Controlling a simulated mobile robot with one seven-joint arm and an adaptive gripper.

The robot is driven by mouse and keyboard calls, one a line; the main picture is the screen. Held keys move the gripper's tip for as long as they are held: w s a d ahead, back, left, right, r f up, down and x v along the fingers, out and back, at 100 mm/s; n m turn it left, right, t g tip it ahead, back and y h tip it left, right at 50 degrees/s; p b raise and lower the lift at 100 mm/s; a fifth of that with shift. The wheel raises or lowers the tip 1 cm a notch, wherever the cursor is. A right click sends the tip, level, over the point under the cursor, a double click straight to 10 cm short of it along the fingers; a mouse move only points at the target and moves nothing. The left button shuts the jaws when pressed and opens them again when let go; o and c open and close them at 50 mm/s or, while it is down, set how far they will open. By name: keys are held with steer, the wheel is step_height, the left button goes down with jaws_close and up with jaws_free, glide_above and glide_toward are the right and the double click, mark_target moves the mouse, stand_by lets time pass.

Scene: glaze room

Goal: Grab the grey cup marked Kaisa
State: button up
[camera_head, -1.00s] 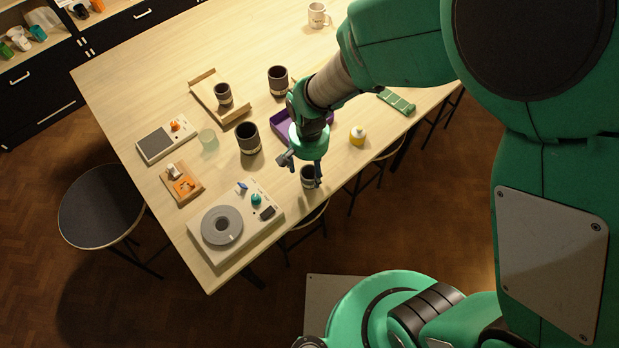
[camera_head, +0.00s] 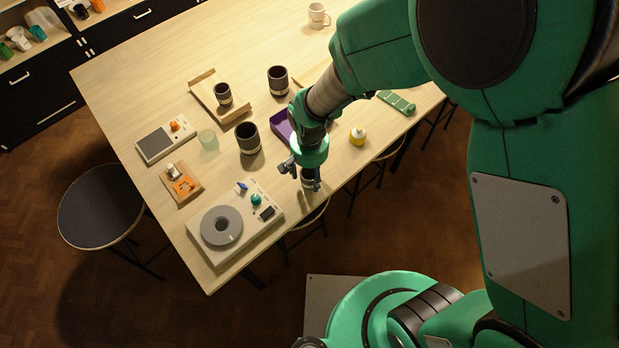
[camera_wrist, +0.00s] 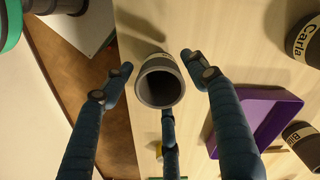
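A grey cup (camera_head: 308,185) stands near the table's front edge, largely hidden under my gripper (camera_head: 306,178). In the wrist view the same grey cup (camera_wrist: 160,82) shows its open mouth and a pale band whose name I cannot read. My gripper (camera_wrist: 160,75) is open in that view, with fingers spread on either side of the cup and a third finger below it. Gaps show between the side fingers and the cup. A further cup (camera_wrist: 302,140) has a partly visible name starting with "B".
A purple tray (camera_head: 281,125) lies just behind my gripper. Dark cups (camera_head: 249,140) (camera_head: 278,80) stand farther back, one more (camera_head: 223,94) on a wooden tray (camera_head: 203,80).

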steer(key=c, duration=0.9)
steer(key=shift+r, duration=0.45)
steer(key=s+d+r, duration=0.1)
steer(key=s+d, duration=0.1)
steer(key=s, duration=0.2)
steer(key=s+d+r, duration=0.1)
steer(key=s+d, duration=0.2)
steer(key=s, duration=0.2)
steer(key=s+d+r, duration=0.2)
steer(key=s, duration=0.3)
steer(key=shift+d+p, duration=0.25)
steer(key=shift+p, duration=0.1)
